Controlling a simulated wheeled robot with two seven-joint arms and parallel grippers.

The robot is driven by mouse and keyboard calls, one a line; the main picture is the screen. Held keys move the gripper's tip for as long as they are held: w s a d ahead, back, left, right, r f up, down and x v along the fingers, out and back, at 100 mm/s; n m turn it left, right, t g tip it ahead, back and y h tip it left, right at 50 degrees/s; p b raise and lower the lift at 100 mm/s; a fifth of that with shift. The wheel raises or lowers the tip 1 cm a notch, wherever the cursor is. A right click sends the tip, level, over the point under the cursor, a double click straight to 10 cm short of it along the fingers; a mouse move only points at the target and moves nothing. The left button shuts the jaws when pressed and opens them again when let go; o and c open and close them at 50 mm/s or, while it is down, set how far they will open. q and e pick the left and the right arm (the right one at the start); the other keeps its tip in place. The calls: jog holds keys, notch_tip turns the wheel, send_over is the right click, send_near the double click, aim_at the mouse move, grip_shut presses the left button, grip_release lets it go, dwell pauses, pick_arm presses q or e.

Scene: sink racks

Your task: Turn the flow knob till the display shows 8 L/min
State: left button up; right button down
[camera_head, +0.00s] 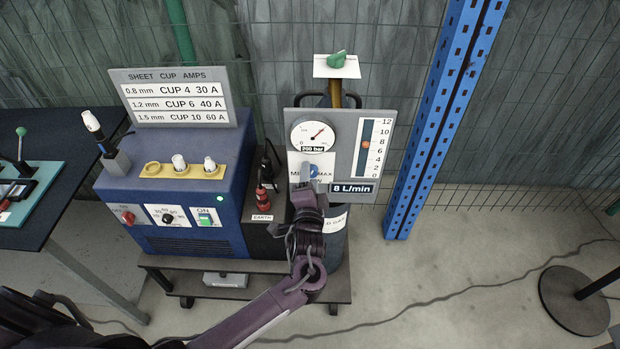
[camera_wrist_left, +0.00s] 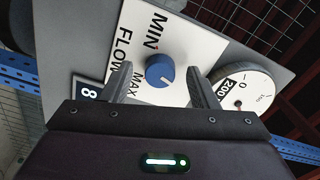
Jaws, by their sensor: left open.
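The flow knob (camera_wrist_left: 160,70) is blue and round with a white mark, on a white plate marked MIN, MAX and FLOW. In the head view the knob (camera_head: 313,171) is partly hidden by my left gripper (camera_head: 310,182). The display (camera_head: 352,188) reads 8 L/min; its 8 also shows in the left wrist view (camera_wrist_left: 88,92). An orange float in the tube (camera_head: 366,145) sits close to the 8 mark. In the wrist view my left gripper (camera_wrist_left: 160,78) is open, its fingers on either side of the knob with gaps. My right gripper is not in view.
A round pressure gauge (camera_head: 313,134) marked 200 bar sits just above the knob. A blue welding unit (camera_head: 190,215) stands at left on a low cart, with a sign (camera_head: 175,97) on top. A blue perforated post (camera_head: 440,125) rises at right.

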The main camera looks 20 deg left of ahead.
pick_arm(q)
jog(key=b+v, duration=0.1)
jog(key=v, duration=0.6)
jog(key=shift+s+b, duration=0.2)
jog(key=shift+b, duration=0.1)
jog(key=shift+d, duration=0.1)
jog(key=s+a+f+n+g+h+b, duration=0.1)
jog(key=s+a+f+g, duration=0.2)
jog(key=f, duration=0.9)
jog(key=s+f+n+g+h+b, duration=0.15)
jog(key=s+f, duration=0.35)
jog(key=f, duration=0.6)
jog(key=s+a+f+g+h+b, duration=0.1)
jog(key=s+a+f+g, duration=0.2)
jog(key=f, duration=0.9)
jog(key=s+f+n+g+b, duration=0.1)
jog(key=s+f+n+g, duration=0.1)
jog(key=s+f, duration=0.4)
jog(key=s+a+f+n+g+h, duration=0.1)
jog(key=s+f+g, duration=0.3)
jog(key=s, duration=1.1)
jog(key=s+f+n+g+b, duration=0.1)
jog(key=s+f+n+g, duration=0.2)
jog(key=s+f, duration=0.5)
jog(key=s, duration=0.2)
jog(key=shift+s+a+f+b, duration=0.2)
jog(key=shift+s+f+b, duration=0.1)
jog(key=shift+f+b, duration=0.1)
jog(key=shift+n+h, duration=0.25)
